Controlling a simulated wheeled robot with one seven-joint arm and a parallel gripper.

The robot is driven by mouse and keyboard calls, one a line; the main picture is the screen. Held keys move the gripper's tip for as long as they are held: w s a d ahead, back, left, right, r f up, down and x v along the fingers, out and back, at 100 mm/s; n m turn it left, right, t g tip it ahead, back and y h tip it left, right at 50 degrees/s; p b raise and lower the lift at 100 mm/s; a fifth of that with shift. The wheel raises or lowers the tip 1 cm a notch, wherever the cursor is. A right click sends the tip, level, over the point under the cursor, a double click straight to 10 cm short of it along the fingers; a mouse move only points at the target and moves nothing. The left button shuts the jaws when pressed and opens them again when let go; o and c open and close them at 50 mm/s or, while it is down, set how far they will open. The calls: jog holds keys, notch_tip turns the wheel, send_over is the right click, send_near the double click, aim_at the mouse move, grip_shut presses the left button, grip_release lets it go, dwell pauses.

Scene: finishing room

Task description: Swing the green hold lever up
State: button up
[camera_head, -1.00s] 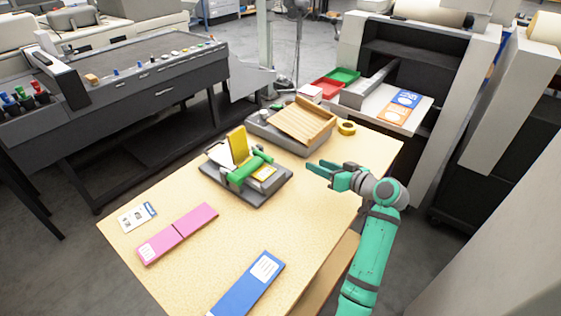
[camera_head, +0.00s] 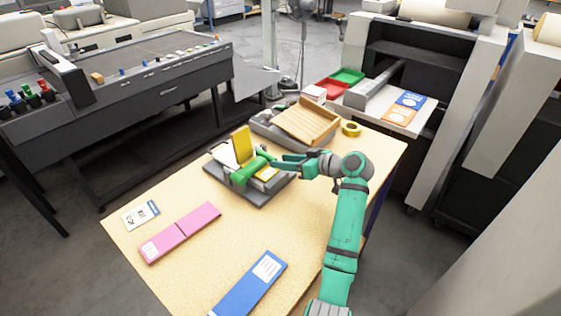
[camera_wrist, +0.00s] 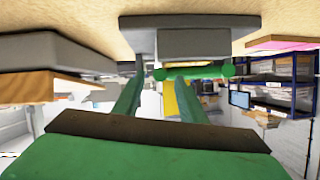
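The green hold lever (camera_head: 249,168) lies low across a small dark-grey fixture (camera_head: 222,186) on the table, with a yellow upright plate (camera_head: 242,145) behind it. In the wrist view, which is upside down, the lever (camera_wrist: 210,71) is a horizontal green bar. My gripper (camera_head: 276,163) is at the right end of the lever, with its fingers pointing left. In the wrist view its two fingers (camera_wrist: 161,88) stand apart with nothing clasped, and the near end of the bar shows between them. I cannot tell whether a finger touches the lever.
A grey device with a slatted wooden tray (camera_head: 306,121) and a tape roll (camera_head: 351,129) stand behind the gripper.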

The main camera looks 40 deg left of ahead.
jog(key=shift+x, duration=0.95)
grip_shut()
